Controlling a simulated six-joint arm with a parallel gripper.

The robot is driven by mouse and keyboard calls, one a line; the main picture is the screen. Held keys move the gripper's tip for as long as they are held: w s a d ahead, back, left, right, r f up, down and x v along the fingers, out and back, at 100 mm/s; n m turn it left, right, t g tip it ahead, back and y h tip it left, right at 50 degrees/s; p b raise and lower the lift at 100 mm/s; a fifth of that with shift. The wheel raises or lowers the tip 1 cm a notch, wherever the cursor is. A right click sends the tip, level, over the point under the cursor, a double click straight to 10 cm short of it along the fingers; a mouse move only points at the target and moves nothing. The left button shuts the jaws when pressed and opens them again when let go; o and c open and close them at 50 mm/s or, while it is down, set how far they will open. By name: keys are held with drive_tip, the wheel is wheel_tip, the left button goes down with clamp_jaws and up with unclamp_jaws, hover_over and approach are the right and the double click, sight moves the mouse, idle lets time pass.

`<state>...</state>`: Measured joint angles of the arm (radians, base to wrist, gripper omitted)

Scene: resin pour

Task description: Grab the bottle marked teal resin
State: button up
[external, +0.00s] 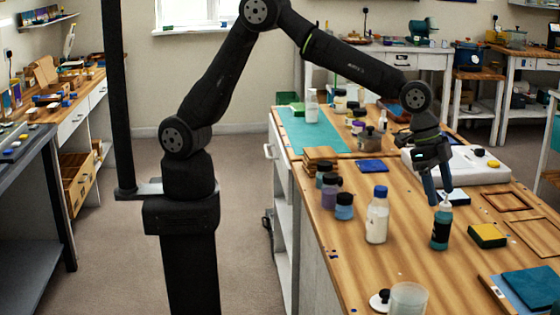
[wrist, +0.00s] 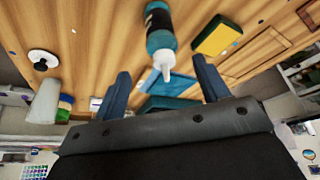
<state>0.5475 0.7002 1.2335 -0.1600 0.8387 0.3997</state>
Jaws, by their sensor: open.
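The teal resin bottle (external: 440,232) stands upright on the wooden bench in the external view, with dark teal contents and a pale nozzle top. In the wrist view the same bottle (wrist: 161,38) is at top centre, its white nozzle pointing toward the space between my fingers. My gripper (external: 438,197) is open and points down just above the bottle, close to its nozzle. The wrist view shows both blue fingers of my gripper (wrist: 161,66) spread apart with nothing held between them. I cannot tell exactly how far the fingertips are from the nozzle.
A white bottle with a blue cap (external: 377,218) stands to the left. A yellow and green sponge (external: 487,236) lies close on the right. A clear cup (external: 408,299) is at the front. Small jars (external: 344,206) stand farther left. Bare wood lies around the teal bottle.

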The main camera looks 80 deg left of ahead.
sight(446, 203)
drive_tip(key=x, duration=0.5)
drive_tip(key=shift+w+a+f, duration=0.1)
drive_tip(key=shift+w, duration=0.15)
clamp_jaws()
